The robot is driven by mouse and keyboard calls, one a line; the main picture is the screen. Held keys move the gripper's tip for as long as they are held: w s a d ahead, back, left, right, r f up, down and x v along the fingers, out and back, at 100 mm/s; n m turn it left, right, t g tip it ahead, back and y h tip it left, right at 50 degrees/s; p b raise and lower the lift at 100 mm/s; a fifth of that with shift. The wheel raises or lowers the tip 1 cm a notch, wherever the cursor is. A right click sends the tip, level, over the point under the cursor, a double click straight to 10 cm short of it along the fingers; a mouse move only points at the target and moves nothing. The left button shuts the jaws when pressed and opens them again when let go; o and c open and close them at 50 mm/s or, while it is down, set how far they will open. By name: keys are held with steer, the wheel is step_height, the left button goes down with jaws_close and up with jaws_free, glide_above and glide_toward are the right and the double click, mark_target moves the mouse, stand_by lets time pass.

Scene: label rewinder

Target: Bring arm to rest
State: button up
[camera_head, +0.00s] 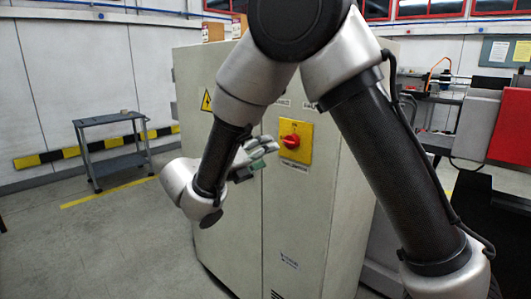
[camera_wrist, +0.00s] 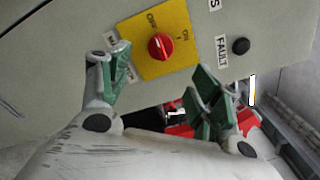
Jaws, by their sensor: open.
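My gripper (camera_head: 256,157) is in front of the grey cabinet (camera_head: 297,222), just left of the red rotary switch (camera_head: 290,141) on its yellow plate (camera_head: 303,153). In the wrist view my gripper (camera_wrist: 163,85) is open, with its green-padded fingers spread apart and nothing between them. The red switch (camera_wrist: 160,46) shows beyond the fingers, on the yellow plate (camera_wrist: 178,67) marked ON and OFF. The fingers look apart from the switch. My arm is bent in front of the cabinet and hides part of it.
A small grey cart (camera_head: 112,136) stands at the left by the wall. A black and yellow bumper strip (camera_head: 37,160) runs along the wall. Machinery with a red panel (camera_head: 513,128) stands at the right. The floor at the left front is clear.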

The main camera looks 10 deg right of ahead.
steer(key=s+d+f+m+g+y, duration=0.3)
steer(key=s+d+f+m+g, duration=0.25)
steer(key=m, duration=0.45)
steer(key=s+d+f+m+g+y, duration=0.3)
steer(key=s+d+m+g, duration=0.2)
steer(key=s+d+m, duration=0.3)
steer(key=s+d+r+m+t+y, duration=0.2)
steer(key=s+d+r+m+y, duration=0.2)
steer(key=m, duration=0.4)
steer(key=s+d+r+m+t+y, duration=0.2)
steer(key=s+d+r+m+y, duration=0.2)
steer(key=s+d+m, duration=0.3)
steer(key=s+m, duration=0.2)
steer(key=shift+s+r+m+y, duration=0.3)
steer(key=shift+r, duration=0.05)
steer(key=shift+c, duration=0.3)
